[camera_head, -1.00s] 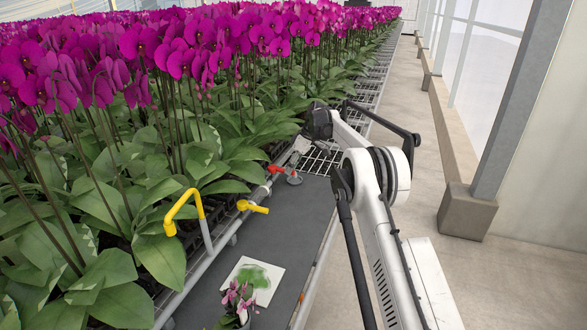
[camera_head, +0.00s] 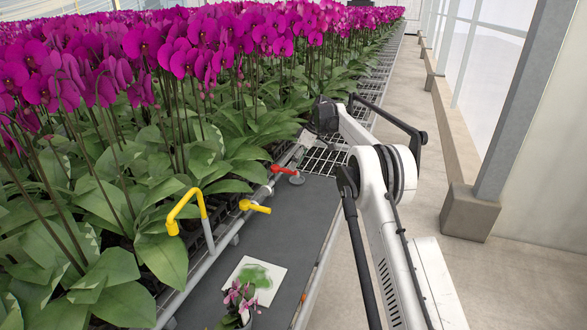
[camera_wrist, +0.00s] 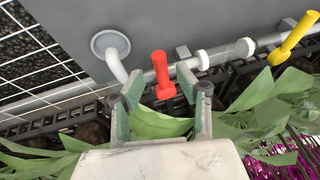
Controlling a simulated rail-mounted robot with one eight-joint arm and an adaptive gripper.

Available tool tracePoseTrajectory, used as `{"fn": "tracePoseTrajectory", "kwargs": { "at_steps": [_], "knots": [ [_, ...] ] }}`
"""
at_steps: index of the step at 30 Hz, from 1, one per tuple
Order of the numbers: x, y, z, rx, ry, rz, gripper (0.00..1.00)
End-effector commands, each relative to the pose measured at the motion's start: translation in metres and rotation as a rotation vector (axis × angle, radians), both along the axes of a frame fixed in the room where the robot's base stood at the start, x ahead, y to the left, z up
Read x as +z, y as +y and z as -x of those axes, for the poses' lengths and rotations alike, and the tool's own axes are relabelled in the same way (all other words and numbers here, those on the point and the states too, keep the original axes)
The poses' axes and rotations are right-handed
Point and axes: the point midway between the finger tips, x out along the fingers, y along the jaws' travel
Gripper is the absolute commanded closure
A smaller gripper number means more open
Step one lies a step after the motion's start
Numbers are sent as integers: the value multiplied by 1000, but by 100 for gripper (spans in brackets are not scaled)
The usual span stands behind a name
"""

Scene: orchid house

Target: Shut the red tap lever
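The red tap lever (camera_head: 284,170) sits on the grey pipe (camera_wrist: 215,56) along the edge of the plant bench, beyond the yellow tap. In the wrist view the red lever (camera_wrist: 161,70) sticks out across the pipe, over the dark mat. My gripper (camera_wrist: 168,92) is open, with one fingertip on either side of the lever's base in that view. The gap in depth is hard to judge, and I see no clear contact. A green leaf shows between the fingers. In the head view my gripper (camera_head: 301,146) is small and partly hidden by my wrist.
A yellow tap lever (camera_head: 255,206) and a yellow bent spout (camera_head: 184,208) stand nearer on the pipe. A small potted orchid (camera_head: 240,302) and a white-and-green card (camera_head: 270,284) are on the dark mat (camera_head: 292,225). Dense orchid leaves crowd the left side.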

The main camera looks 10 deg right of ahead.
Motion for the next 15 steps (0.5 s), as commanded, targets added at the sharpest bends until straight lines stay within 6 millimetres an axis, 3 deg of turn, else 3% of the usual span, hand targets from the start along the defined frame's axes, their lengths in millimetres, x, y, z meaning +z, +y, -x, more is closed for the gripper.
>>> {"fn": "tracePoseTrajectory", "kwargs": {
  "at_steps": [9, 15],
  "knots": [
    [58, -27, 2, 0, 0, 0, 66],
    [80, -37, 3, 0, 0, 0, 66]
  ]
}}
